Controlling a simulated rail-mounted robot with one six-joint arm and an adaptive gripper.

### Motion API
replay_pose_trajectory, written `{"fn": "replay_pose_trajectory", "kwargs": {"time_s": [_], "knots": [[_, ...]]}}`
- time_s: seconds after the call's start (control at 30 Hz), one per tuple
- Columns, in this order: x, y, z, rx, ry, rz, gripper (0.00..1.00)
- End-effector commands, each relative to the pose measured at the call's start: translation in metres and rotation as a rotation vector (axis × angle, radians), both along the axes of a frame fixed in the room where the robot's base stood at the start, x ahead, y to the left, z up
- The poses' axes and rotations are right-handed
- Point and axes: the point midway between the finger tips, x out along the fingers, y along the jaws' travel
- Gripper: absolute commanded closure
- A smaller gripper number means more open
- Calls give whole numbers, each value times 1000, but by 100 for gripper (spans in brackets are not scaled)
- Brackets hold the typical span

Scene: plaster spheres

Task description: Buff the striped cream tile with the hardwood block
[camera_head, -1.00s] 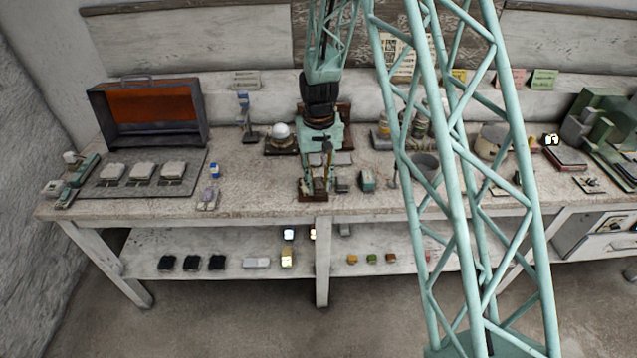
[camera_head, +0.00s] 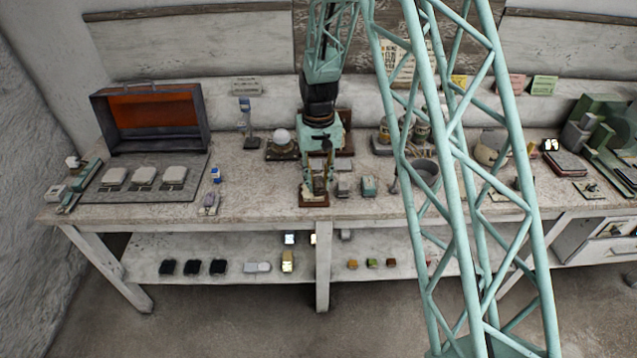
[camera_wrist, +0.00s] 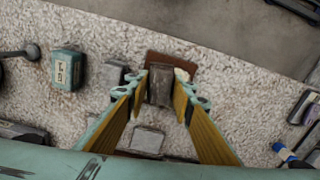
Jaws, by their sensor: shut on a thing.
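My gripper (camera_wrist: 161,88) has yellow-lined fingers and is shut on a grey-brown block (camera_wrist: 160,85), seen between the fingertips in the wrist view. In the head view my gripper (camera_head: 319,186) is low at the front edge of the bench. A reddish-brown base (camera_wrist: 168,57) lies under and beyond the block; it also shows in the head view (camera_head: 312,202). A small cream patch (camera_wrist: 182,74) peeks out beside the right fingertip, perhaps the cream tile. Its stripes do not show, and the block and fingers hide most of that spot. I cannot tell whether the block touches it.
A teal tin (camera_wrist: 68,68) and a small grey block (camera_wrist: 115,74) stand close beside my gripper. Another grey block (camera_wrist: 147,139) lies between the fingers' bases. Three pale pads (camera_head: 144,177) lie on a mat at left. The bench front edge is close.

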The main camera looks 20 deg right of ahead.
Motion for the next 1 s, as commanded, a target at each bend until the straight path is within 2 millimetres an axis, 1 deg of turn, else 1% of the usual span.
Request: {"fn": "replay_pose_trajectory", "kwargs": {"time_s": [1.0], "knots": [[0,0,-9,0,0,0,89]]}}
